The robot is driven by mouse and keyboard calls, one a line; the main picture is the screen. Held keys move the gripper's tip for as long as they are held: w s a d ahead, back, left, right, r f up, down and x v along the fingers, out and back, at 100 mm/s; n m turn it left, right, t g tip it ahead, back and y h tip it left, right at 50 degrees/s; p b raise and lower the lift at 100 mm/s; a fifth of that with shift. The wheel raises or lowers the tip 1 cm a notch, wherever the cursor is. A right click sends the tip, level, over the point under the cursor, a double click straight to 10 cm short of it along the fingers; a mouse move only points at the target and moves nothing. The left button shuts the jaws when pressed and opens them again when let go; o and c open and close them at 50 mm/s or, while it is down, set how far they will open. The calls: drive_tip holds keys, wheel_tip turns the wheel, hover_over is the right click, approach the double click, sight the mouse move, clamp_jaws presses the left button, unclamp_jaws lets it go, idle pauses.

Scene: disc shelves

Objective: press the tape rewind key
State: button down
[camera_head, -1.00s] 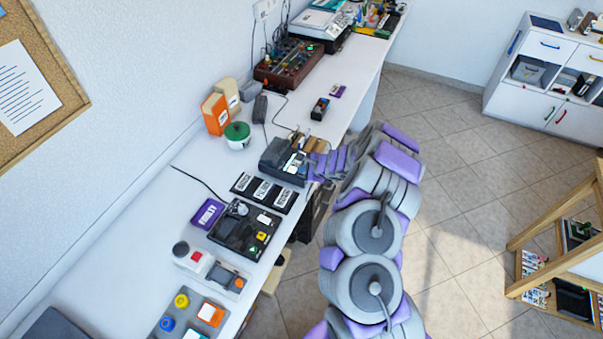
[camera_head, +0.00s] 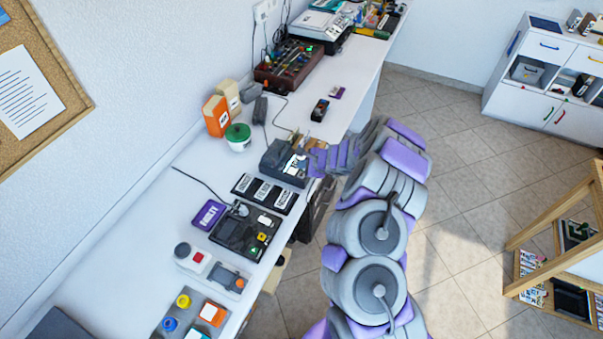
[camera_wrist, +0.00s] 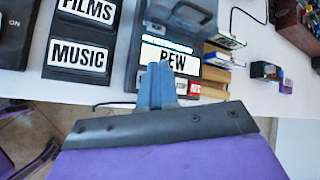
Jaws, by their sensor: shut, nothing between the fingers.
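The dark tape machine (camera_head: 272,160) lies near the front edge of the white bench, and its grey body (camera_wrist: 148,38) fills the top middle of the wrist view. A white label (camera_wrist: 178,57), which seems to read REW, is on it, partly hidden by my fingers. A small red key with white marks (camera_wrist: 195,87) shows just right of the fingertips. My gripper (camera_wrist: 160,72) is shut and empty, its blue-grey fingertips over the label's lower left part. I cannot tell whether they touch a key. In the head view my wrist hides the machine's right side.
Black trays labelled FILMS (camera_wrist: 88,8) and MUSIC (camera_wrist: 78,55) lie left of the machine. Small boxes or books (camera_wrist: 220,62) lie to its right. A green-lidded pot (camera_head: 238,137) and an orange box (camera_head: 216,115) stand behind. The bench's front edge runs beneath my wrist.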

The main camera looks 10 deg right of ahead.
drive_tip(key=shift+r+p, duration=0.75)
drive_tip(key=shift+r, duration=0.85)
drive_tip(key=s+a+r+n+g+y, duration=0.2)
drive_tip(key=s+a+r+n, duration=0.35)
drive_tip(key=a+r, duration=0.4)
drive_tip(key=s+a+r+n+g+y, duration=0.1)
drive_tip(key=s+a+r+n+y, duration=0.25)
drive_tip(key=s+a+r, duration=0.6)
drive_tip(key=s+r+n+g+h, duration=0.25)
drive_tip(key=s+r+n, duration=0.35)
drive_tip(key=s+r, duration=0.3)
drive_tip(key=s+d+n+g+h, duration=0.1)
drive_tip(key=s+d+h, duration=0.1)
drive_tip(key=s+d, duration=0.4)
drive_tip(key=s+d+n+g+h, duration=0.1)
drive_tip(key=s+d, duration=0.5)
drive_tip(key=s, duration=0.6)
drive_tip(key=s+d+n+g+h, duration=0.1)
drive_tip(key=s+d+n+h, duration=0.1)
drive_tip(key=s+d+h, duration=0.3)
drive_tip(key=s+d, duration=0.1)
drive_tip(key=s, duration=0.3)
drive_tip(key=shift+s+d+r+n+g, duration=0.2)
drive_tip(key=shift+s+d+n+g, duration=0.1)
drive_tip(key=shift+s+n+g, duration=0.1)
